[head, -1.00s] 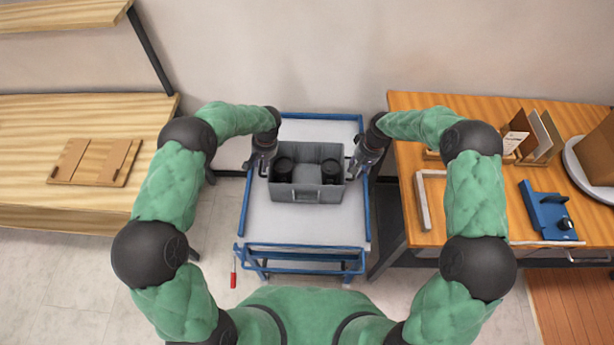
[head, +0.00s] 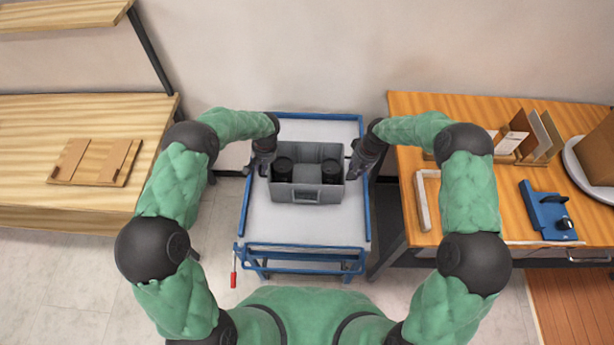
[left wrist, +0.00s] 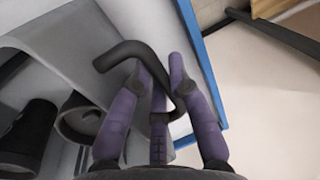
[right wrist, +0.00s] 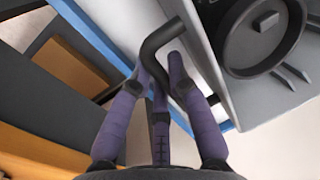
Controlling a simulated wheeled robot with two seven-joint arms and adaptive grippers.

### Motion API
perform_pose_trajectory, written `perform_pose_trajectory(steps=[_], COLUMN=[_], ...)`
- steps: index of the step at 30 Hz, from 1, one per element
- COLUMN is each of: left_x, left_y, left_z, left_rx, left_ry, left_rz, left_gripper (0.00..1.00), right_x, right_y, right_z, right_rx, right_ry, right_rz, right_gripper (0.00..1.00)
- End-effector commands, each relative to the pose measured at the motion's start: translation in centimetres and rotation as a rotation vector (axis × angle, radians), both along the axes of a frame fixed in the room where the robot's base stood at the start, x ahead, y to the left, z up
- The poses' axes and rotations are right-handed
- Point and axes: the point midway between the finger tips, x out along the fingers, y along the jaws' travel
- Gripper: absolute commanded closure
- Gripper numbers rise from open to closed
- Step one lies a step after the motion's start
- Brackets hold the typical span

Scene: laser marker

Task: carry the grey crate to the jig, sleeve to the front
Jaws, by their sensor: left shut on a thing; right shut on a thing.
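The grey crate (head: 308,152) stands upright on the top of a blue-railed cart, with two dark round things (head: 331,170) inside, one on each side of a grey middle block. A small framed plate, which looks like the sleeve (head: 306,196), is on its near face. My left gripper (head: 264,166) is at the crate's left side; in the left wrist view its purple fingers are around a dark bent handle (left wrist: 130,52). My right gripper (head: 360,167) is at the right side, its fingers around the matching handle (right wrist: 165,38). I cannot tell for certain which fixture is the jig.
The cart (head: 258,228) stands between a pale wooden bench (head: 60,115) at left and an orange table (head: 450,103) at right. The table bears a light angled frame (head: 422,205), a blue device (head: 546,212) and a card rack. A wooden board (head: 97,162) lies on the bench.

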Motion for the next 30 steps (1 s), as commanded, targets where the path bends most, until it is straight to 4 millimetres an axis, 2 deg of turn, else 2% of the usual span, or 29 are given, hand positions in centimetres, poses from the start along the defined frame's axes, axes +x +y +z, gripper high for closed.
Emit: perform_pose_trajectory(steps=[11,24,30], left_x=[0.1,0.1,0.1], left_y=[0.0,0.0,0.0], left_z=[0.9,4.2,5.1], left_rx=[0.000,0.000,0.000], left_ry=[-0.002,-0.002,-0.002], left_rz=[0.001,0.001,0.001], left_gripper=[1.00,1.00,1.00], right_x=[0.1,0.1,0.1], right_y=[0.0,0.0,0.0], right_z=[0.8,4.2,5.1], right_rx=[0.000,0.000,0.000], right_ry=[-0.002,-0.002,-0.002], right_rz=[0.000,0.000,0.000], right_gripper=[1.00,1.00,1.00])
